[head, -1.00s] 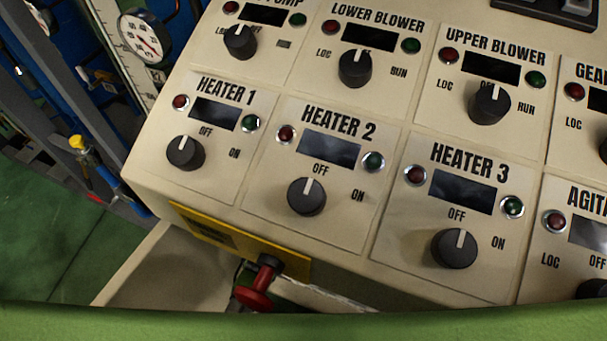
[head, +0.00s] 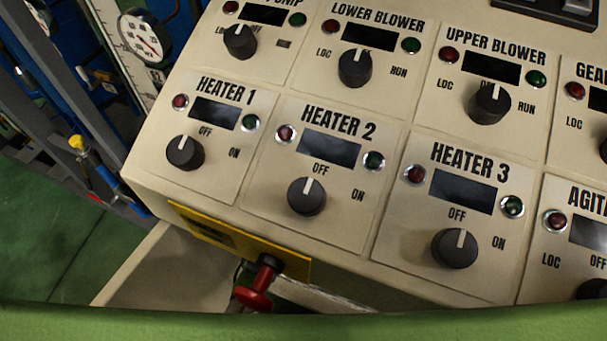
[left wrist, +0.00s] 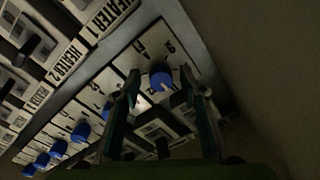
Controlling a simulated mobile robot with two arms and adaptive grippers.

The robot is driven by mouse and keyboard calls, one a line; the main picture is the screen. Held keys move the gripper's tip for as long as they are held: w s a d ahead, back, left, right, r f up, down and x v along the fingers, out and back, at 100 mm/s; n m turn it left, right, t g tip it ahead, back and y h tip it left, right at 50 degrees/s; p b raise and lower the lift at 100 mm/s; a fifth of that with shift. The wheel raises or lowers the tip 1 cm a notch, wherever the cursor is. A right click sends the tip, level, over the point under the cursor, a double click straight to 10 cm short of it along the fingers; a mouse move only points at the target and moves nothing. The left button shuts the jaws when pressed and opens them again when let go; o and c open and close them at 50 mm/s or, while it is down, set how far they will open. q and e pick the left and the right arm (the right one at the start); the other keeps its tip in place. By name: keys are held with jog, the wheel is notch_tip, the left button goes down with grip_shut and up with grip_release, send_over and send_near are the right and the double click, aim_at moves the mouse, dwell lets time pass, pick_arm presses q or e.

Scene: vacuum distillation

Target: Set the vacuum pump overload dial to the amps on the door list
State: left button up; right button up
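In the left wrist view a row of blue dials runs from lower left to upper right on units inside the dim cabinet, under the panel. The nearest blue dial (left wrist: 161,76) has a light mark on its rim and white plates with partly readable figures around it. My left gripper (left wrist: 160,82) is open, with one finger on each side of this dial. Whether the fingers touch it I cannot tell. Another blue dial (left wrist: 108,112) is partly hidden behind the left finger. No door list is readable in either view. My right gripper is in neither view.
The sloping control panel (head: 225,180) carries several black knobs, lamps and displays, including the Heater 1 knob (head: 185,153). A round gauge (head: 146,37) stands at upper left.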

pick_arm(q)
jog(key=shift+s, duration=0.1)
jog(key=v, duration=1.2)
jog(key=shift+a, duration=0.1)
